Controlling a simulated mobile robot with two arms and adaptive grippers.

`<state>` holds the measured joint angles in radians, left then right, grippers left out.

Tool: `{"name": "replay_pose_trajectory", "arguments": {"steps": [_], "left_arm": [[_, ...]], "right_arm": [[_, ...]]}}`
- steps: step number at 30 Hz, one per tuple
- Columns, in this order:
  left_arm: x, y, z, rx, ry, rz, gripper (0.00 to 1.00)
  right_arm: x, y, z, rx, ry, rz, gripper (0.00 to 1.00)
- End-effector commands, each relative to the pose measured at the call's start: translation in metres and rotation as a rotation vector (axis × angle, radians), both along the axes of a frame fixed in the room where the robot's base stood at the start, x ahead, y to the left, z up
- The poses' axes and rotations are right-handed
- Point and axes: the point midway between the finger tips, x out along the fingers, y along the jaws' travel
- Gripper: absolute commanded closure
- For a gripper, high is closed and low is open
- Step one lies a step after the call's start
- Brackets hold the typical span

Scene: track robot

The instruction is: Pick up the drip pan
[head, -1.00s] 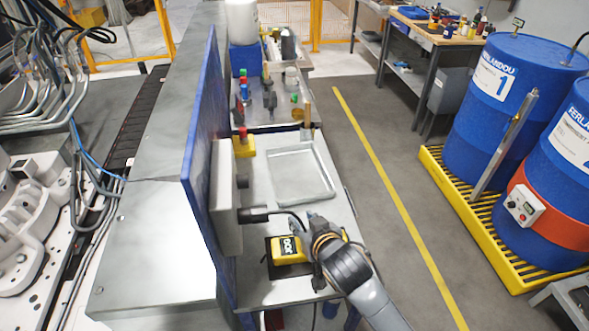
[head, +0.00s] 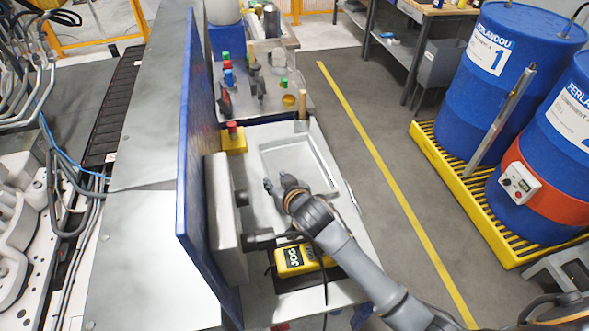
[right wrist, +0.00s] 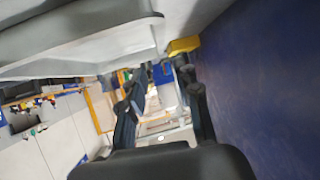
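The drip pan looks to be the shallow grey rectangular tray (head: 322,160) lying flat on the narrow metal bench (head: 345,222) in the head view. My right gripper (head: 276,184) is over the pan's near left part and hides some of it. It is empty, and I cannot tell whether it touches the pan. In the right wrist view its two dark fingers (right wrist: 163,108) stand apart, with nothing between them. A grey rimmed surface fills the upper left of that view. My left gripper is not in view.
A blue panel (head: 190,150) with a grey box (head: 222,205) stands left of the pan. A yellow box with a red button (head: 233,140) is behind. A yellow JOG device (head: 296,260) lies in front. Bottles stand farther back. Blue drums (head: 500,80) are right, across the floor.

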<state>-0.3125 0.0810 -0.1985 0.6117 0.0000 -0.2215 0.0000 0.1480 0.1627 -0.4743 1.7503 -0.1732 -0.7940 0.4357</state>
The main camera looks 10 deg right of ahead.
Motion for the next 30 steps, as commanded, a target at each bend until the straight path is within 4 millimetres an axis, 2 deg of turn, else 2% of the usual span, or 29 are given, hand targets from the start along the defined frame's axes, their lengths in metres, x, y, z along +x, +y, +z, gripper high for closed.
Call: {"name": "replay_pose_trajectory", "arguments": {"steps": [5, 13, 22, 30], "left_arm": [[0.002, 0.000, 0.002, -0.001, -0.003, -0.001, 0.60], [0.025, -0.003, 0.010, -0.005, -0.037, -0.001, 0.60], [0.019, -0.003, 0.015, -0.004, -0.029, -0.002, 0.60], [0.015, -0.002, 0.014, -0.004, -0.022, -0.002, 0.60]], "right_arm": [[0.015, 0.003, -0.008, 0.000, 0.001, 0.000, 0.68], [0.027, 0.006, -0.018, -0.001, 0.002, 0.000, 0.68], [0.053, 0.011, -0.039, -0.001, 0.000, 0.000, 0.68], [0.057, 0.012, -0.042, 0.000, 0.000, 0.001, 0.68]]}}
